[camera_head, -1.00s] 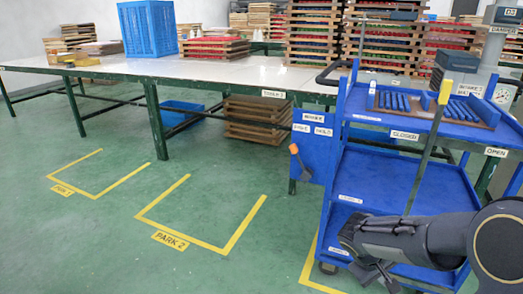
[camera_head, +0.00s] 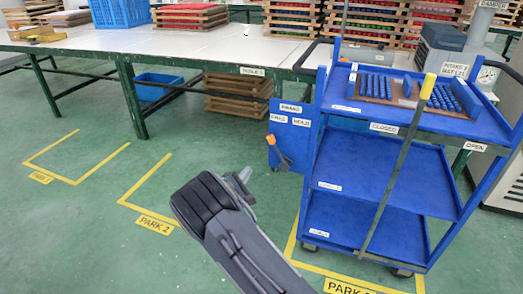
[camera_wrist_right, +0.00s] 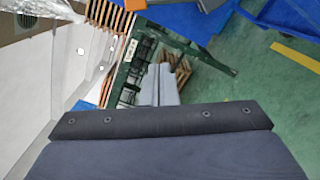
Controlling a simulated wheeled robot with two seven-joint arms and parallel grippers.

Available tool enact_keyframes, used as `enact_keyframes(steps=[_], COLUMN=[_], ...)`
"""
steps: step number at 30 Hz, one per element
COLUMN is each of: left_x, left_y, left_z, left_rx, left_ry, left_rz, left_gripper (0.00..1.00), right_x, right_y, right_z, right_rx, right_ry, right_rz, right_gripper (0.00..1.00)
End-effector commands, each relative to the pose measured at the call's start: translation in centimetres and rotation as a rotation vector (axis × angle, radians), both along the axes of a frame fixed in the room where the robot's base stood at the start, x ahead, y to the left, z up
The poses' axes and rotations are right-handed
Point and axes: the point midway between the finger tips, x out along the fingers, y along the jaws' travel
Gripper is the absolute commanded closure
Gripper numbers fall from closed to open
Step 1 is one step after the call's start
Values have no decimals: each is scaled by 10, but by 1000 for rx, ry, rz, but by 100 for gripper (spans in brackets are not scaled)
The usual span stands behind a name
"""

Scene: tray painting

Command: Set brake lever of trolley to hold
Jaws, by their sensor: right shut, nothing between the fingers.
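The blue trolley (camera_head: 385,172) stands at the right over a yellow floor marking. A blue brake panel (camera_head: 291,140) with white labels is at its left side; two lower labels seem to read free and hold. The brake lever (camera_head: 273,141), with orange on it, slants from upper left to lower right at the panel's left edge, on the free side. My right gripper (camera_head: 243,178) is left of and below the lever, apart from it. Its grey fingers also show in the right wrist view (camera_wrist_right: 158,86), shut and empty. My left gripper is out of view.
A long yellow-tipped bar (camera_head: 395,175) slants across the trolley's front between closed and open labels. A tray of blue pieces (camera_head: 405,98) lies on its top shelf. The white-topped table (camera_head: 190,50) stands behind. Floor around the park 2 marking (camera_head: 155,223) is clear.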

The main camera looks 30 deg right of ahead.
Motion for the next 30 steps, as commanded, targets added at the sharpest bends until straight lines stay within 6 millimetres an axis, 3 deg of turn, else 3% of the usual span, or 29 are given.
enact_keyframes(steps=[11,24,30], left_x=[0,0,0], left_y=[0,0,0], left_z=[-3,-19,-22], left_rx=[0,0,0], left_ry=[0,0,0], left_rz=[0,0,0], left_gripper=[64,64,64], right_x=[6,61,46], right_y=[-11,-81,-100], right_z=[-1,0,16], right_rx=[4,3,2], right_ry=[0,-2,0], right_rz=[-5,-6,-5], right_gripper=[100,100,100])
